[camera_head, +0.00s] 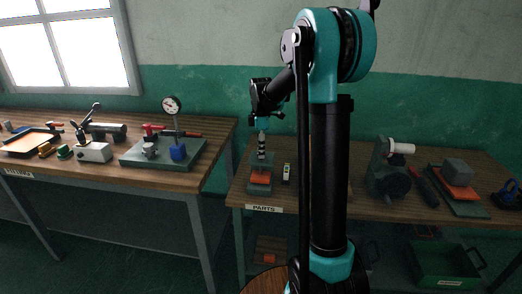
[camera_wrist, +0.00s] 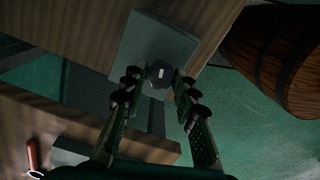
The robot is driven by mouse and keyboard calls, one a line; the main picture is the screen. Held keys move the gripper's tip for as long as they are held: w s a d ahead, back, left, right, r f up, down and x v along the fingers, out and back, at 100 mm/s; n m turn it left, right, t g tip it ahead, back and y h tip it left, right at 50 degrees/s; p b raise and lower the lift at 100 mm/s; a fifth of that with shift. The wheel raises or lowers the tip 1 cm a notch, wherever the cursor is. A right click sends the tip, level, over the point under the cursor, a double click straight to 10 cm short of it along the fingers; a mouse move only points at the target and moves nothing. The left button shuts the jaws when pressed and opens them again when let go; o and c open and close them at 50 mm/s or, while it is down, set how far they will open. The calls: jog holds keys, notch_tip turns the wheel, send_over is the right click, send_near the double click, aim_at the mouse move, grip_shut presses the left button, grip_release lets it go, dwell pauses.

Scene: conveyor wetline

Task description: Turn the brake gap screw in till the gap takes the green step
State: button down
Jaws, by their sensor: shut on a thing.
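The brake fixture (camera_head: 261,188) stands on the right bench's left end, with a grey-green base, an orange part low down and a striped black-and-white upright. My gripper (camera_head: 262,123) is at the top of that upright, pointing down. In the wrist view its two fingers (camera_wrist: 160,82) flank a dark faceted knob (camera_wrist: 158,72) with a small white mark, seemingly the gap screw's head, above a grey-green plate (camera_wrist: 135,50). The fingers are shut on this knob. The gap and any green step cannot be made out. A small dark upright piece with pale marks (camera_head: 286,173) stands right of the fixture.
The left bench (camera_head: 215,140) carries a plate with a dial gauge (camera_head: 172,104), a tray (camera_head: 30,143) and small tools. A dark machine (camera_head: 388,175) and an orange block (camera_head: 459,191) are on the right bench. A wooden barrel (camera_wrist: 280,55) shows in the wrist view.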

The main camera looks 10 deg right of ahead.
jog(key=m, duration=0.7)
jog(key=shift+m, duration=0.4)
jog(key=m, duration=1)
jog(key=shift+m, duration=0.4)
jog(key=m, duration=0.3)
jog(key=shift+m, duration=0.3)
jog(key=m, duration=0.6)
jog(key=shift+m, duration=0.4)
jog(key=c, duration=1.2)
grip_release()
